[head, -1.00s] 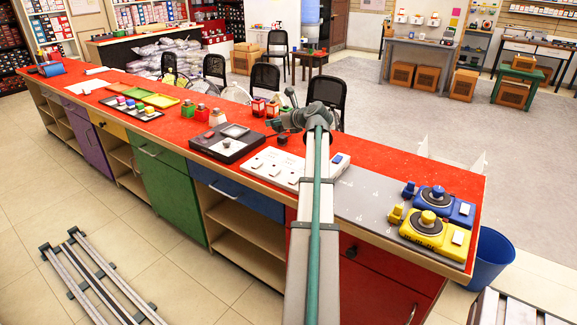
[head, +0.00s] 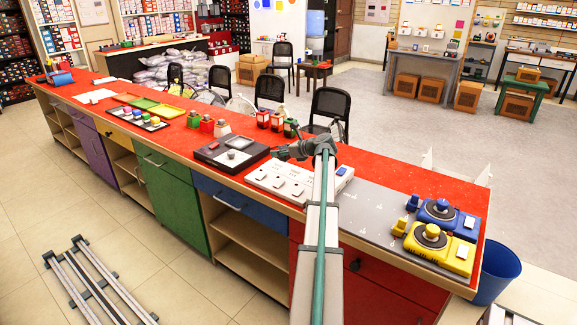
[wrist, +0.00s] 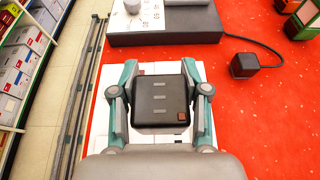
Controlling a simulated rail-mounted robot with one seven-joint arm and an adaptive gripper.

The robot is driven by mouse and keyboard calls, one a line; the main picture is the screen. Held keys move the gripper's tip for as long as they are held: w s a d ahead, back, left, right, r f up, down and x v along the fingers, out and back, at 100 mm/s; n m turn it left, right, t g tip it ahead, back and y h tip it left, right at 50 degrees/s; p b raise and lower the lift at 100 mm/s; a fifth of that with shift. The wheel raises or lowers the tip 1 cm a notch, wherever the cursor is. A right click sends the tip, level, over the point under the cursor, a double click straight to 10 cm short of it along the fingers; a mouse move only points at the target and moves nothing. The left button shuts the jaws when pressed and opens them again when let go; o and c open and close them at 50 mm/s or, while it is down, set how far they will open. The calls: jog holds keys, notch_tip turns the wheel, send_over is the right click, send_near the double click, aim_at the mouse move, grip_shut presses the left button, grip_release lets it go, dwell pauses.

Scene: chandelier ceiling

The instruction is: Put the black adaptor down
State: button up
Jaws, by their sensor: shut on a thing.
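My gripper (wrist: 160,98) is shut on the black adaptor (wrist: 160,116), a squarish dark block with slots on its face and a small reddish square in one corner. Its fingers press on the left and right sides in the wrist view. A white panel (wrist: 92,125) shows below and around it; I cannot tell whether the adaptor touches it. In the head view my gripper (head: 276,153) is at the far end of my arm, low over the counter near the white panel (head: 283,181) with several switches. The adaptor is hard to make out there.
The red counter (head: 385,183) carries a black tray-like box (head: 229,152) left of the panel. A small black cube (wrist: 242,65) on a cable lies beside a dark box (wrist: 165,25). Blue (head: 440,212) and yellow (head: 433,238) dial devices stand on a grey plate at right.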

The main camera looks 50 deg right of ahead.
aim_at(289, 173)
jog(key=f, duration=0.1)
jog(key=s+d+f, duration=0.2)
jog(key=shift+f, duration=0.25)
jog(key=shift+s+d+f+p, duration=0.1)
jog(key=shift+f+p, duration=0.1)
jog(key=shift+f, duration=0.7)
jog(key=shift+s+d+f+p, duration=0.1)
jog(key=shift+f+p, duration=0.1)
jog(key=shift+f, duration=0.7)
jog(key=shift+f, duration=0.1)
jog(key=o, duration=1.2)
jog(key=shift+f, duration=0.1)
jog(key=shift+c, duration=0.2)
jog(key=shift+s+r, duration=0.15)
jog(key=shift+r, duration=0.1)
jog(key=b+v, duration=0.1)
jog(key=v, duration=1)
jog(key=shift+s+d+r, duration=0.1)
jog(key=shift+s+r, duration=0.1)
jog(key=shift+s, duration=0.05)
